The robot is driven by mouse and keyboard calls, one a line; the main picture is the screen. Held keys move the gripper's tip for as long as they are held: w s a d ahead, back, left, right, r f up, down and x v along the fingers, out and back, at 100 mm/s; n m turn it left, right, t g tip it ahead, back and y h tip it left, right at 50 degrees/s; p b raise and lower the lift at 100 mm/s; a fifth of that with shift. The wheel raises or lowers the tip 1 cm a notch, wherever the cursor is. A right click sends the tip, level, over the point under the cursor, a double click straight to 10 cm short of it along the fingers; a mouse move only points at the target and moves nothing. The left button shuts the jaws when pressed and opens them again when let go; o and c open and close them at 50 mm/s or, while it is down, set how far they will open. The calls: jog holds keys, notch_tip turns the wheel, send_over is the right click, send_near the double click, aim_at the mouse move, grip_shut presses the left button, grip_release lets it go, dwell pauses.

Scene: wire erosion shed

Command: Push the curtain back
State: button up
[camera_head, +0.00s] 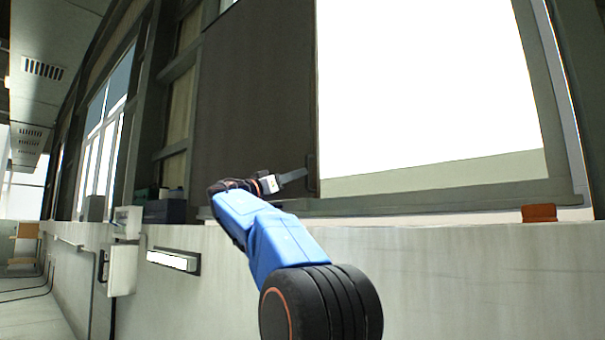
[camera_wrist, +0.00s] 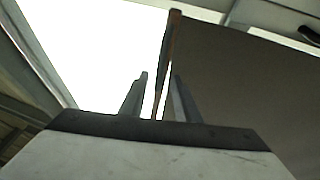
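The curtain is a dark brown panel (camera_head: 252,95) that covers the left part of the bright window in the head view. It fills the right side of the wrist view (camera_wrist: 245,85). My gripper (camera_head: 305,174) is at the curtain's right edge, low down, by a small dark fitting (camera_head: 313,187). In the wrist view, the two fingers of my gripper (camera_wrist: 160,95) stand apart. A thin brownish strip at the curtain's edge (camera_wrist: 174,40) runs down between them, with bright gaps showing beside it. I cannot tell whether a finger touches it.
The bright window (camera_head: 425,85) is uncovered to the right of the curtain. A sill (camera_head: 440,220) runs below it, with a small orange-brown block (camera_head: 539,213) at the right. Dark boxes (camera_head: 165,209) stand on the ledge at left. A light fixture (camera_head: 173,260) is on the wall below.

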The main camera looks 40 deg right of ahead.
jog(key=shift+x, duration=1.85)
grip_shut()
